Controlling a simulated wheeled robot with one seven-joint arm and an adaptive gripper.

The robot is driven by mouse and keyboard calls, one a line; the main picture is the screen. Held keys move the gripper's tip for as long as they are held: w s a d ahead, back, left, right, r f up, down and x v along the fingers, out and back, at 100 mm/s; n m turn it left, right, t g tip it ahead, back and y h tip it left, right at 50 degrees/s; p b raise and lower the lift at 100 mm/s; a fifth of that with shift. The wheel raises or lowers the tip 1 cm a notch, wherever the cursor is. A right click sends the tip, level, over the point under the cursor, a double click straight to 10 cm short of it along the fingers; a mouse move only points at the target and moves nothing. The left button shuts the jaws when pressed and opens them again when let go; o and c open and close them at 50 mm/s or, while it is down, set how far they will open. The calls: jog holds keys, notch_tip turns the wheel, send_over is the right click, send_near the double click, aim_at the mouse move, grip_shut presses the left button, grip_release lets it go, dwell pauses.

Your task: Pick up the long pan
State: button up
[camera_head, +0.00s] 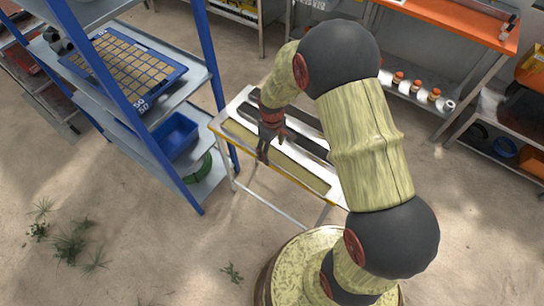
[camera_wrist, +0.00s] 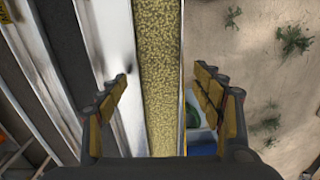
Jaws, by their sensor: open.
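A long narrow pan with a speckled yellow-gold surface (camera_head: 297,172) lies along the front edge of a white-topped stand (camera_head: 244,100). In the wrist view the pan (camera_wrist: 159,60) runs lengthwise up the middle, between my fingers. My gripper (camera_head: 265,152) points down over the pan in the head view. In the wrist view my gripper (camera_wrist: 165,82) is open, with one finger on each side of the pan and gaps between them. I cannot tell how high the fingertips are above the stand. The pan's near end is hidden behind my gripper's body in the wrist view.
Two dark strips (camera_head: 309,146) lie behind the pan on the stand. A blue-framed shelf (camera_head: 213,65) stands close on the left, with a gridded tray (camera_head: 120,65) and a blue bin (camera_head: 176,137). An orange-topped bench (camera_head: 455,22) is behind. Sandy floor lies in front.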

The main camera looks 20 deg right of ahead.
jog(key=shift+f, duration=0.5)
jog(key=shift+c, duration=0.9)
jog(key=c, duration=1)
jog(key=shift+r, duration=0.1)
jog(key=shift+c, duration=0.3)
